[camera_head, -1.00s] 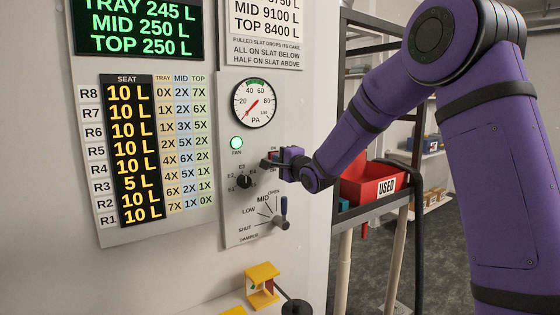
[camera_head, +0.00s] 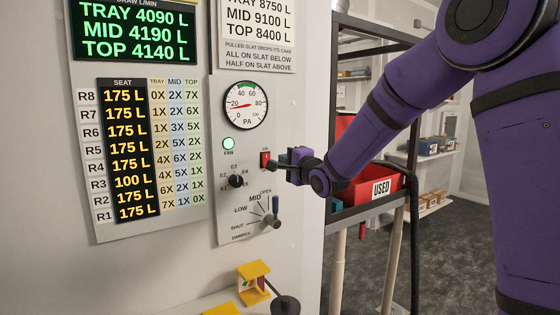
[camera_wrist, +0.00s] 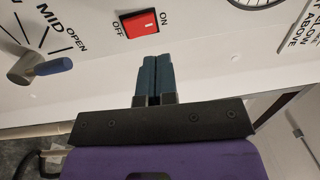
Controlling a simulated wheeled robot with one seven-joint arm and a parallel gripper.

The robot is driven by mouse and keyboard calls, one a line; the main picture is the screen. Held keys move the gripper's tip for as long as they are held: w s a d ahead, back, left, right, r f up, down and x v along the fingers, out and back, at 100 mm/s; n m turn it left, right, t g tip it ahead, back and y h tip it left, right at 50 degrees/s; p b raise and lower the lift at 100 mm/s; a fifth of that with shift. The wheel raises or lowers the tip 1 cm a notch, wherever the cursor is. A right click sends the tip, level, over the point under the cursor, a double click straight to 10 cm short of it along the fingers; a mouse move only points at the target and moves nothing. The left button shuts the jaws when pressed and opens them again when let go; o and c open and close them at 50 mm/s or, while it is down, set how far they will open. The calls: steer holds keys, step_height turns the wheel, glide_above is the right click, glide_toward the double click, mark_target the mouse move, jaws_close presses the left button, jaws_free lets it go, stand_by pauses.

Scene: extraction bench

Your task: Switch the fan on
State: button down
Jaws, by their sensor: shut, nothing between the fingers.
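The fan switch (camera_head: 265,159) is a red rocker on the grey wall panel, right of the round FAN lamp (camera_head: 228,144), which glows pale green. In the wrist view the red rocker (camera_wrist: 139,23) sits between the words OFF and ON; which side is pressed in is hard to tell. My gripper (camera_head: 274,165) is shut and empty, just to the right of the switch in the head view. In the wrist view its dark fingertips (camera_wrist: 155,58) are together just below the rocker, with a small gap showing. The draw display (camera_head: 133,30) reads TRAY 4090, MID 4190, TOP 4140.
A pressure gauge (camera_head: 245,105) is above the switch, its needle low on the left. A selector knob (camera_head: 236,181) and a damper lever (camera_head: 274,215) are close by. A rack with a red USED bin (camera_head: 371,187) stands right, behind my arm.

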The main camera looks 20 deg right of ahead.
steer(key=shift+r+v, duration=0.2)
steer(key=shift+v, duration=0.65)
steer(key=shift+r+v, duration=0.15)
steer(key=shift+v, duration=0.7)
steer(key=shift+r+v, duration=0.2)
steer(key=shift+v, duration=0.65)
steer(key=s+d+f+n+g+h, duration=0.1)
steer(key=s+n+g, duration=0.3)
steer(key=s, duration=0.9)
steer(key=s+d+f+n+g+h, duration=0.1)
steer(key=s+d+n+g+h, duration=0.2)
steer(key=s, duration=1)
steer(key=s+d+f+n+g+h, duration=0.1)
steer(key=s+n+g, duration=0.4)
steer(key=s, duration=0.9)
steer(key=shift+d+f+n+g+h, duration=0.35)
steer(key=shift+d+n, duration=0.3)
steer(key=shift+n, duration=0.55)
